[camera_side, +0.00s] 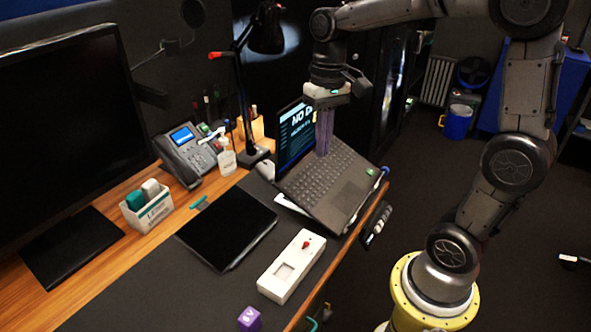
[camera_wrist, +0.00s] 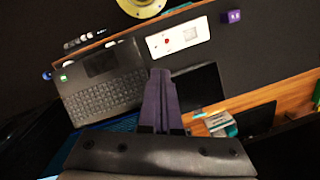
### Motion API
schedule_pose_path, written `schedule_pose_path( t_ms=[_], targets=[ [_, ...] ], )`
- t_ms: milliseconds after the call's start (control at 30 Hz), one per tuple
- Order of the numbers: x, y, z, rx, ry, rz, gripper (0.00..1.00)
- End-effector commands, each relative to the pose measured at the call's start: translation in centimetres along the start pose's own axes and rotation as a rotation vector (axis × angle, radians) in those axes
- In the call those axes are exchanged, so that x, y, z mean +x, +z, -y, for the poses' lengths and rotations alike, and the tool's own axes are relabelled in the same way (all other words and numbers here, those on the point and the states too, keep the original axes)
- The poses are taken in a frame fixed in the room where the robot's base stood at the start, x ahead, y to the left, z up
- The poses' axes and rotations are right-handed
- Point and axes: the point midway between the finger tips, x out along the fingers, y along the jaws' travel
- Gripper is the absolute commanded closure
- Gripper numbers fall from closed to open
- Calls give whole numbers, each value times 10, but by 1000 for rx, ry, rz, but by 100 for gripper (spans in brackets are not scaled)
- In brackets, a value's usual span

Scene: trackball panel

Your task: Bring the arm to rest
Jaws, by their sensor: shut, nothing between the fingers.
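My gripper (camera_side: 325,143) is shut and empty, its purple fingers pointing down in front of the laptop in the side view. In the wrist view my gripper (camera_wrist: 160,76) shows as purple fingers pressed together, reaching over the edge of the laptop. The white trackball panel (camera_side: 285,272) with a red ball (camera_side: 306,244) lies on the dark desk mat, well in front of my gripper and apart from it. The panel also shows in the wrist view (camera_wrist: 190,38), beyond the fingertips.
The open laptop (camera_side: 345,197) stands close by my gripper. A black tablet (camera_side: 228,228), a purple cube (camera_side: 249,319), a phone (camera_side: 184,152), a white box (camera_side: 148,209), a desk lamp (camera_side: 240,100) and a monitor (camera_side: 65,125) also occupy the desk. Bare mat (camera_side: 185,292) lies left of the panel.

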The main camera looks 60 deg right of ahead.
Motion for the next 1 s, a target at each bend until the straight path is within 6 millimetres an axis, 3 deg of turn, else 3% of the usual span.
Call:
schedule_pose_path(
  t_ms=[200,400,500,700,1000],
  targets=[
    [-33,63,9,-132,-24,-188,100],
    [-29,118,-1,-290,-41,-388,100],
    [-18,134,-8,-357,-42,-468,100],
    [4,140,-16,-427,-21,-520,100],
    [1,136,-14,-443,-19,-537,100]
  ],
)
